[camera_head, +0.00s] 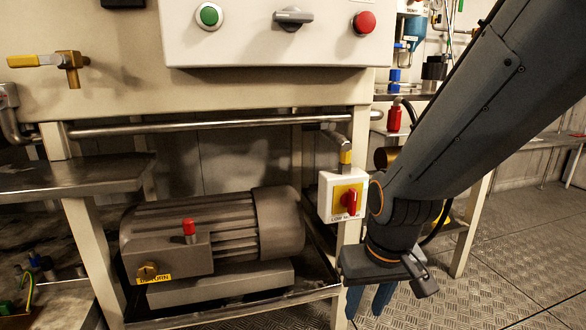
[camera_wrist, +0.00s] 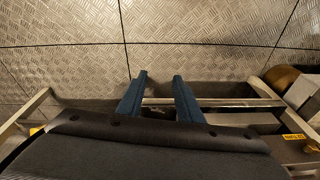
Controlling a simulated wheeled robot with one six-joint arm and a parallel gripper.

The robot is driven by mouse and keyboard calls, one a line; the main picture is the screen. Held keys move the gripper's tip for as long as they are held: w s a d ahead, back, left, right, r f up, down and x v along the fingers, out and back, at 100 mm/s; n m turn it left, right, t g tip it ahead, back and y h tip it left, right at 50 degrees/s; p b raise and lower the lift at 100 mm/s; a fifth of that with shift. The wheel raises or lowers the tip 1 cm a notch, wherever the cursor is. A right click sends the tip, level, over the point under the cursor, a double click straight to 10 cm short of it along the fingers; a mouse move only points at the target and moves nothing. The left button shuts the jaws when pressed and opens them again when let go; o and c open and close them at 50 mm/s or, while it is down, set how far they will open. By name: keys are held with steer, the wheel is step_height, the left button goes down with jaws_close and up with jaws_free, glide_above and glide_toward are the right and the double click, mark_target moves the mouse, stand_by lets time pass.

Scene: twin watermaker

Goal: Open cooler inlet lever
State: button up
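No label in view names the cooler inlet lever, so I cannot tell which handle it is. A brass valve (camera_head: 72,66) with a yellow lever handle (camera_head: 36,61) is on the cream panel at the upper left of the head view. Its handle lies level, pointing left. A red-handled part (camera_head: 394,117) stands behind the frame, right of centre. My gripper (camera_head: 367,310) hangs pointing down at the lower right, far from the yellow handle. It is open and empty; its two blue fingers (camera_wrist: 160,76) stand apart in the wrist view, with floor and frame rails beyond.
A red rotary switch (camera_head: 350,201) on a white box is close left of my arm. A grey motor (camera_head: 220,238) sits low inside the frame. A control box (camera_head: 250,40) with green and red buttons juts out above. Patterned metal floor (camera_head: 480,295) is clear at right.

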steer(key=s+a+r+n+g+y+p, duration=0.15)
steer(key=s+a+r+n+p, duration=0.45)
steer(key=s+a+r, duration=0.9)
steer(key=d+r+m+h+p, duration=0.1)
steer(key=d+r+m+p, duration=0.2)
steer(key=d+r+p, duration=0.7)
steer(key=s+d+r+m+h+p, duration=0.1)
steer(key=d+r+m+p, duration=0.3)
steer(key=d+r+p, duration=0.7)
step_height(320, 180, up, 6)
steer(key=p, duration=1.7)
steer(key=shift+g, duration=0.35)
steer(key=shift+m, duration=0.3)
